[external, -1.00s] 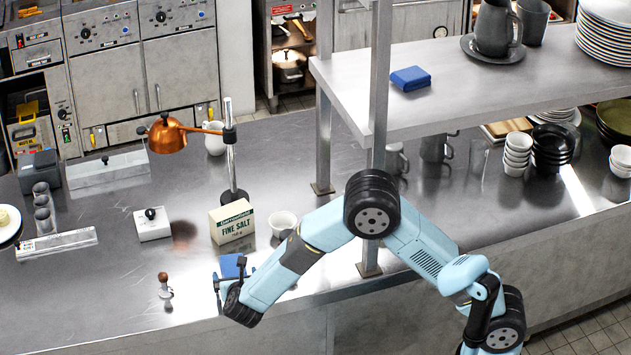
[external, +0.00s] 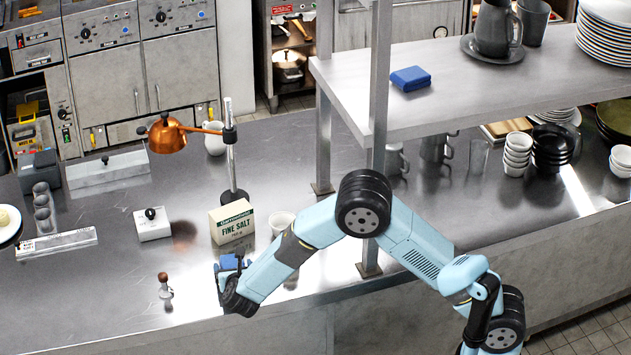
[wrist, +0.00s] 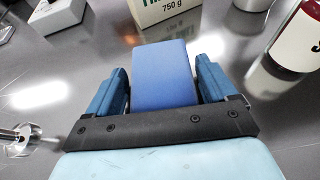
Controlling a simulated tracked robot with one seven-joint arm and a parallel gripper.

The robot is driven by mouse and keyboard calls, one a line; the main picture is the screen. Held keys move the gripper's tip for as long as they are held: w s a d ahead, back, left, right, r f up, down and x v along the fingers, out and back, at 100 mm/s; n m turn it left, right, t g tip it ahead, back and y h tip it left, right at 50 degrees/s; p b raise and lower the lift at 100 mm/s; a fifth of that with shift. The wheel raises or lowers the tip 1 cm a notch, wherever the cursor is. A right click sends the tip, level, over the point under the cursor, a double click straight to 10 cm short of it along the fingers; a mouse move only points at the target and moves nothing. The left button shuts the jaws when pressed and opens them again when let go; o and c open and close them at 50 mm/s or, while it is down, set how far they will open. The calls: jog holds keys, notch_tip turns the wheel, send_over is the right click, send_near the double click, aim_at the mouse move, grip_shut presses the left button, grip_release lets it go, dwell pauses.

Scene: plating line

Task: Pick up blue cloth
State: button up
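A folded blue cloth (wrist: 165,77) lies on the steel counter in front of the salt box. It lies between the two fingers of my gripper (wrist: 163,85) in the wrist view, one finger close along each side. The fingers are wide apart; whether they press on the cloth is hard to see. In the external view my gripper (external: 233,280) is low over the counter and partly hides the cloth (external: 230,263). A second folded blue cloth (external: 410,78) lies on the raised shelf, away from my gripper.
The salt box (external: 232,222) stands just behind the cloth, with a white bowl (external: 282,222) to its right. A small wooden-handled tamper (external: 165,285) stands to the left. A copper lamp (external: 168,134) is behind, and a shelf post (external: 373,160) rises to the right.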

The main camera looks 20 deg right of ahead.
jog(key=c, duration=0.7)
jog(key=shift+o, duration=0.2)
